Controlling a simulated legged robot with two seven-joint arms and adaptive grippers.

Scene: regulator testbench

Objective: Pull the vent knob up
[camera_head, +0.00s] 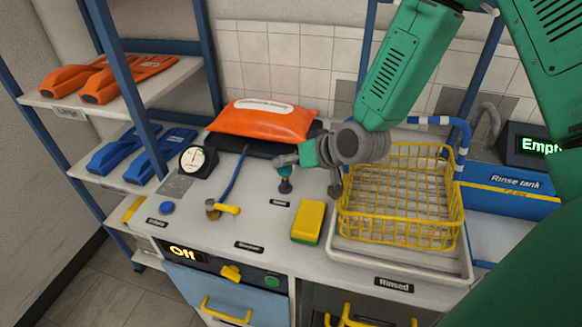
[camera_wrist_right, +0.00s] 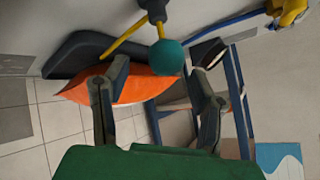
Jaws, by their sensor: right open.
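The vent knob, as I take it, is a small teal ball on a dark post (camera_head: 285,185), standing on the white bench in front of the orange bag. In the right wrist view the teal ball (camera_wrist_right: 168,57) appears between the fingertip directions, with a yellow rod beside its dark stem. My right gripper (camera_head: 288,163) reaches in from the right, close to the knob and partly covering it. In the wrist view its two fingers (camera_wrist_right: 160,72) are apart and nothing is clamped; contact with the ball cannot be told. My left gripper is not in view.
A yellow wire basket (camera_head: 400,243) in a white tray stands right of the knob. A yellow-green sponge (camera_head: 309,221), a yellow-handled valve (camera_head: 226,209) with a blue hose, and a round gauge (camera_head: 197,160) are nearby. The orange bag (camera_head: 262,120) lies behind.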

